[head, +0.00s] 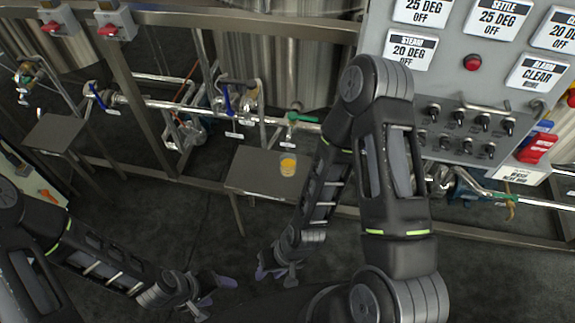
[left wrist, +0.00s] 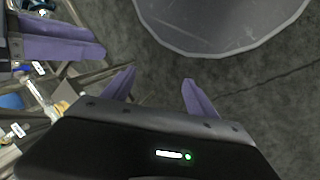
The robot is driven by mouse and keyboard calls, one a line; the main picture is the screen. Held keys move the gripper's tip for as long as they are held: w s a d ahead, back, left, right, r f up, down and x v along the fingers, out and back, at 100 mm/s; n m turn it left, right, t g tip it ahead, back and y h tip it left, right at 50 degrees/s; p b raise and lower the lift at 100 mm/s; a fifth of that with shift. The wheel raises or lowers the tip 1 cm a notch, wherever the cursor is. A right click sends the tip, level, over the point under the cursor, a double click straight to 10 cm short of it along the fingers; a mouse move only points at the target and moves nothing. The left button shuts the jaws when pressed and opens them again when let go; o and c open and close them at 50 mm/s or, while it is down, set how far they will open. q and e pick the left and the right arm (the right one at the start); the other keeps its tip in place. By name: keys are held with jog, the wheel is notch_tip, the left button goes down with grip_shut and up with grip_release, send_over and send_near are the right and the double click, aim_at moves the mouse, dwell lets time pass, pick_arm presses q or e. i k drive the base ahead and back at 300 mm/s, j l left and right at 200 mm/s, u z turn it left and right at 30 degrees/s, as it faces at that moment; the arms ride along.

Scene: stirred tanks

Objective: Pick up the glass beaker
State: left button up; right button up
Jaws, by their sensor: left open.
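The glass beaker (head: 288,165), clear with yellow-orange contents, stands upright on a small grey shelf (head: 250,182) in the middle of the head view. My left gripper (head: 213,291) is open and empty, low over the floor, in front of the shelf and to the left of the beaker. Its spread purple fingers show in the left wrist view (left wrist: 157,92) with nothing between them. My right gripper (head: 276,272) hangs below the shelf, apart from the beaker, with its purple fingers spread.
A metal rail frame with pipes and valves, including a green-handled one (head: 300,117), runs behind the shelf. A control panel (head: 455,100) stands at the right. Another small shelf (head: 55,133) is at the left. My right arm rises just right of the beaker.

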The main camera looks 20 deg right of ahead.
aim_at(288, 161)
jog(key=j+z, duration=0.1)
jog(key=z, duration=2.25)
jog(key=k+j, duration=0.3)
